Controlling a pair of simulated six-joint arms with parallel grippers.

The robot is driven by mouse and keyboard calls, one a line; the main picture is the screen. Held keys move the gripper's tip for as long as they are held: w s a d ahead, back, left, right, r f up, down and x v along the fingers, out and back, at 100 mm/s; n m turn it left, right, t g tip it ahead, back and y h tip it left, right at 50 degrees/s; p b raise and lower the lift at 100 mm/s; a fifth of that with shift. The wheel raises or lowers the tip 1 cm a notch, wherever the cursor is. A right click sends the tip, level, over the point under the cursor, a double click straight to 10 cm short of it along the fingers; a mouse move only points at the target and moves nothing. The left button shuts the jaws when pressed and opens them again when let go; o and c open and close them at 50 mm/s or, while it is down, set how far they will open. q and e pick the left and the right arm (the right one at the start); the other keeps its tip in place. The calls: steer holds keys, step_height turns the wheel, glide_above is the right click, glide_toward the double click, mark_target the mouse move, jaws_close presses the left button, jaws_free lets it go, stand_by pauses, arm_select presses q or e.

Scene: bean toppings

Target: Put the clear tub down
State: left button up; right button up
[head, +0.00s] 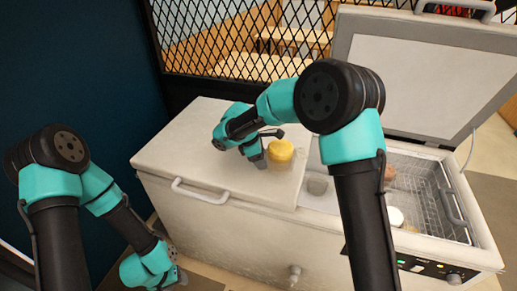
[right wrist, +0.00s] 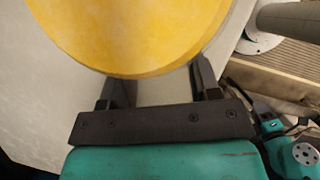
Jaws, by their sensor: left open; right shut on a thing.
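The clear tub (head: 281,157) shows mainly as a round yellow top, over the closed white lid of the chest. It also shows in the right wrist view (right wrist: 135,35), where the yellow disc fills the top and hides most of the wall below. My right gripper (head: 265,158) is shut on the tub from its left side; its fingers also show in the right wrist view (right wrist: 160,88). I cannot tell whether the tub's base touches the lid. My left gripper (head: 178,276) is open and low at the left front of the chest, far from the tub.
The white chest lid (head: 185,150) has bare room left of the tub. A raised lid (head: 420,75) stands behind.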

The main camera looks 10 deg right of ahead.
steer(key=w, duration=0.3)
steer(key=w+d, duration=0.1)
steer(key=w, duration=0.5)
steer(key=shift+d+f, duration=0.2)
steer(key=shift+f, duration=0.2)
steer(key=shift+w, duration=0.35)
steer(key=shift+f, duration=1.75)
steer(key=shift+s+f, duration=0.1)
steer(key=o, duration=1.1)
steer(key=shift+f, duration=0.1)
steer(key=shift+c, duration=0.2)
steer(key=v, duration=1.2)
